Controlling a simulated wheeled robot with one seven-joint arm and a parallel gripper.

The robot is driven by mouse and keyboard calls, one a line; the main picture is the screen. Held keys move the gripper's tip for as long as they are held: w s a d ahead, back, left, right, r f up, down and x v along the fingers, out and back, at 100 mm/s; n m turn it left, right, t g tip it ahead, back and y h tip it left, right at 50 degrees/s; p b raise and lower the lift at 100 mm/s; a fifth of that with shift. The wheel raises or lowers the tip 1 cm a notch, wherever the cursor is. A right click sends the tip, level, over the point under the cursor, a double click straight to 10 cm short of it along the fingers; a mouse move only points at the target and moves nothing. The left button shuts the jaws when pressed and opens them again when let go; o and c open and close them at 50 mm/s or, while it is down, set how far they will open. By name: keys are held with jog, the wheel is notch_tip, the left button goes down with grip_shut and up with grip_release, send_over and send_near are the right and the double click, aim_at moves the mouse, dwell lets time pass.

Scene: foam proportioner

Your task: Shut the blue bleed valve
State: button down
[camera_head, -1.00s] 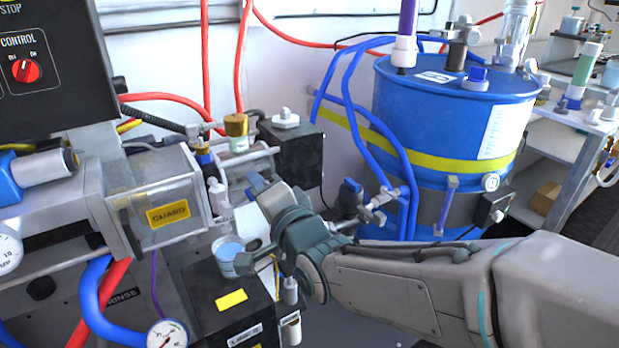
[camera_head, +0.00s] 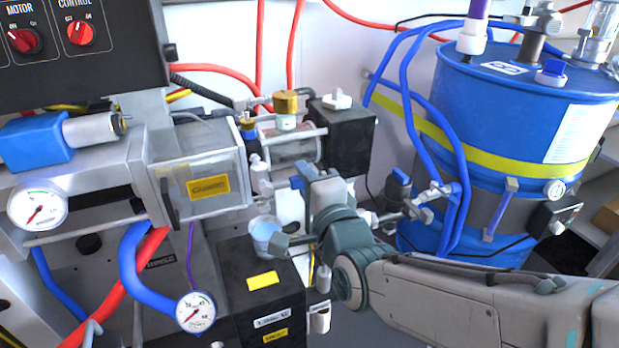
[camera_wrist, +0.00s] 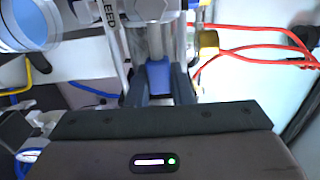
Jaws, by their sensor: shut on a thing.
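A small blue handle (camera_wrist: 158,76) sits between my fingertips in the wrist view, below a clear upright tube. I take it for the blue bleed valve; a partly cut-off label (camera_wrist: 111,12) ending in "EED" is just left of it. In the head view, a bit of blue (camera_head: 297,182) shows at the left side of my gripper (camera_head: 308,186), in front of the machine and right of the guard. My gripper (camera_wrist: 160,84) is shut on the blue handle. The fingers and wrist hide most of the valve body in the head view.
The clear guard box (camera_head: 205,190) is left of my gripper. A cup of blue liquid (camera_head: 264,232) stands on a black box (camera_head: 255,295) just below it. Another blue-handled valve (camera_head: 400,180) and the blue drum (camera_head: 520,110) are to the right.

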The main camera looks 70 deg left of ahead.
jog(key=shift+f, duration=0.1)
jog(key=c, duration=1.3)
grip_release()
jog(key=shift+s, duration=0.1)
jog(key=shift+d, duration=0.3)
jog(key=shift+s+d+p, duration=0.2)
jog(key=shift+d+p, duration=1.9)
jog(key=shift+d, duration=4.5)
